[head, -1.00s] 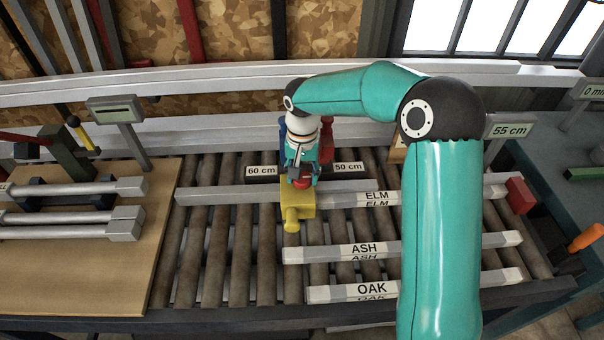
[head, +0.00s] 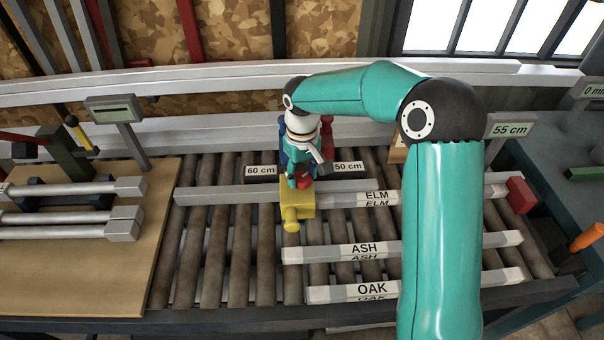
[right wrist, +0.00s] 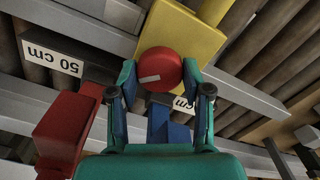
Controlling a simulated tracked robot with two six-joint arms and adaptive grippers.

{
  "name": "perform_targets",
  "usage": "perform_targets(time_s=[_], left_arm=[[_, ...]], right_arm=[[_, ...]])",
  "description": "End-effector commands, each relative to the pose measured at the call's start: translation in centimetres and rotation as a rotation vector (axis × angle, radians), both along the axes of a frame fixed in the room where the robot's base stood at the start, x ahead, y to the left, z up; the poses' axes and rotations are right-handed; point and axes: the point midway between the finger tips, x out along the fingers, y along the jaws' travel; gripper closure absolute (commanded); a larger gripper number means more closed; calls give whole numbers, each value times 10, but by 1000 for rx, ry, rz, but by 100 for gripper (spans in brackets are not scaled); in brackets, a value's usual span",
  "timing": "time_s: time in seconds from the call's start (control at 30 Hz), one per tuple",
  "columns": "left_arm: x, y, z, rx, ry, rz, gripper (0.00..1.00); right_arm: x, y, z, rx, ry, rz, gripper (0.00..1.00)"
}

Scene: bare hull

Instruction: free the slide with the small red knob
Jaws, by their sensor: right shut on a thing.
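The yellow slide (head: 295,203) sits around the grey rail above the rollers, with a rounded yellow end toward me. Its small red knob (right wrist: 160,66) is on top and carries a pale line mark. My right gripper (head: 301,176) comes down from above the slide. In the right wrist view its two fingers (right wrist: 160,88) stand on either side of the red knob and are shut on it. In the head view the gripper hides much of the knob. My left gripper is not in view.
Behind the slide are a 60 cm label (head: 261,173), a 50 cm label (head: 349,168) and a larger red part (right wrist: 70,125). Boards marked ELM (head: 377,197), ASH (head: 365,249) and OAK (head: 372,289) lie across the rollers. A wooden board (head: 70,265) is at left.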

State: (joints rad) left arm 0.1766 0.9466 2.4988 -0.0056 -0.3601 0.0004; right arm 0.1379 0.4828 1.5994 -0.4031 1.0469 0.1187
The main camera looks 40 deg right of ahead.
Motion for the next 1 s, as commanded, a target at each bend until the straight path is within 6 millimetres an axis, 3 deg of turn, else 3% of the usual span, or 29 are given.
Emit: perform_targets(time_s=[0.6,1.0], left_arm=[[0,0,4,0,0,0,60],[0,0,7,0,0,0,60]], right_arm=[[1,0,1,0,-4,579,86],[1,-1,1,-1,-4,834,86]])
